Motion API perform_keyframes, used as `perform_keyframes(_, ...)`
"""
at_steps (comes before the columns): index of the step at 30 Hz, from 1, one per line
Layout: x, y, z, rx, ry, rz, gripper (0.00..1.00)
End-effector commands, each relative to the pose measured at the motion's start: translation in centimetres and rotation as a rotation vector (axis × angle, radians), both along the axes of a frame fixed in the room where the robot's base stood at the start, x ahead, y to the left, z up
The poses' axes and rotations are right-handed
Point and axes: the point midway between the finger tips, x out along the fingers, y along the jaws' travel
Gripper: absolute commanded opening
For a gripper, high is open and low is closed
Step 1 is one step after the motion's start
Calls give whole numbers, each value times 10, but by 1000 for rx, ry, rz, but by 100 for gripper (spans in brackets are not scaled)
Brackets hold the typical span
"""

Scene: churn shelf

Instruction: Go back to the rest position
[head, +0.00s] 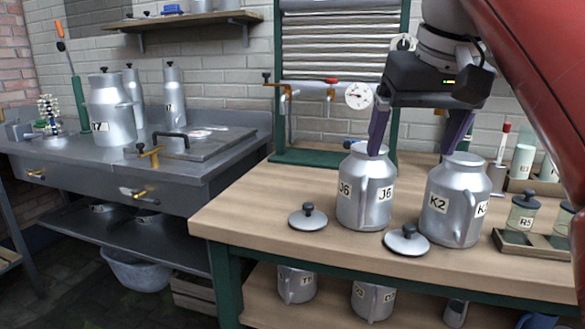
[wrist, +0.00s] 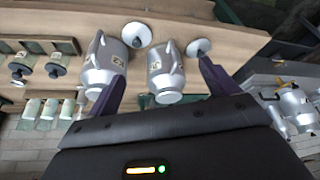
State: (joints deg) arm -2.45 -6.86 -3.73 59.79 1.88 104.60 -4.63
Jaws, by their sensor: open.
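My gripper (head: 418,135) is open, with its dark purple fingers pointing down over the wooden bench. Its left finger is at the mouth of the silver churn labelled J6 (head: 362,208), and its right finger is near the top of the churn labelled K2 (head: 444,212). I cannot tell whether either finger touches metal. In the wrist view, the fingers of my gripper (wrist: 160,85) spread on either side of the J6 churn (wrist: 164,68), with the K2 churn (wrist: 103,65) beside it. Both churns stand upright and uncovered on the bench.
Two lids, one left (head: 308,217) and one in front (head: 406,241), lie on the bench (head: 270,195). A rack of jars (head: 523,212) stands at right. A valve pipe with a gauge (head: 358,96) is behind. A metal counter (head: 60,165) is at left. More churns stand on the lower shelf.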

Motion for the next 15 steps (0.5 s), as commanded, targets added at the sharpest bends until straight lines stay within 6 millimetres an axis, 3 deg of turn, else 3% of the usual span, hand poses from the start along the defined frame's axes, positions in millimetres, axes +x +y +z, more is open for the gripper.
perform_keyframes(8, -6, -1, -26, 6, -13, -11, 86)
perform_keyframes(15, -17, -1, -75, 11, -29, -27, 86)
